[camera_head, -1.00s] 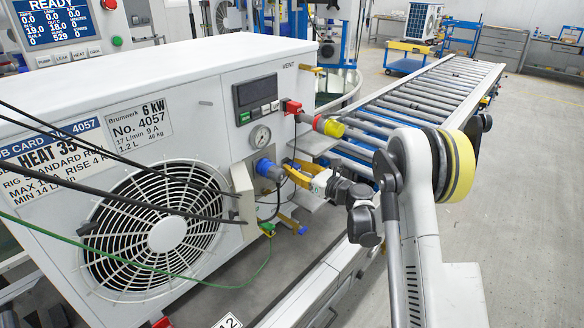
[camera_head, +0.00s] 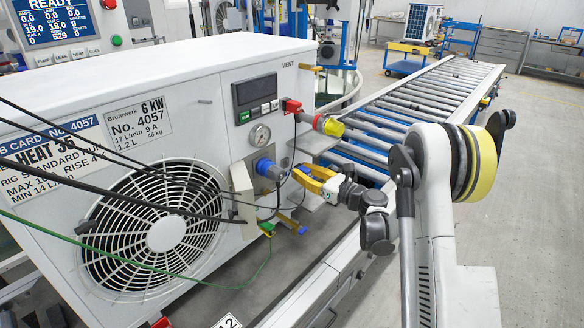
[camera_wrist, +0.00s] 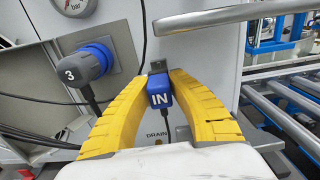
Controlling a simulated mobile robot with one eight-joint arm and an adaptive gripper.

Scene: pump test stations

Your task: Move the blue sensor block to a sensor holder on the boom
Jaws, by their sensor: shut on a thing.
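The blue sensor block (camera_wrist: 159,92), marked IN, is between the yellow fingertips of my gripper (camera_wrist: 160,82) in the wrist view. The fingers are shut on its sides, and a dark cable hangs from below it. A small grey metal piece shows at its top. In the head view my gripper (camera_head: 298,174) is just right of the white heat pump unit's connection side; the block is too small to make out there. I cannot identify the boom or a sensor holder.
The white unit (camera_head: 215,65) stands left, with a gauge (camera_head: 260,134) and a blue connector (camera_head: 268,168) marked 3 in the wrist view (camera_wrist: 92,60). A red and yellow coupling (camera_head: 327,125) sticks out above my gripper. A roller conveyor (camera_head: 430,95) runs behind.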

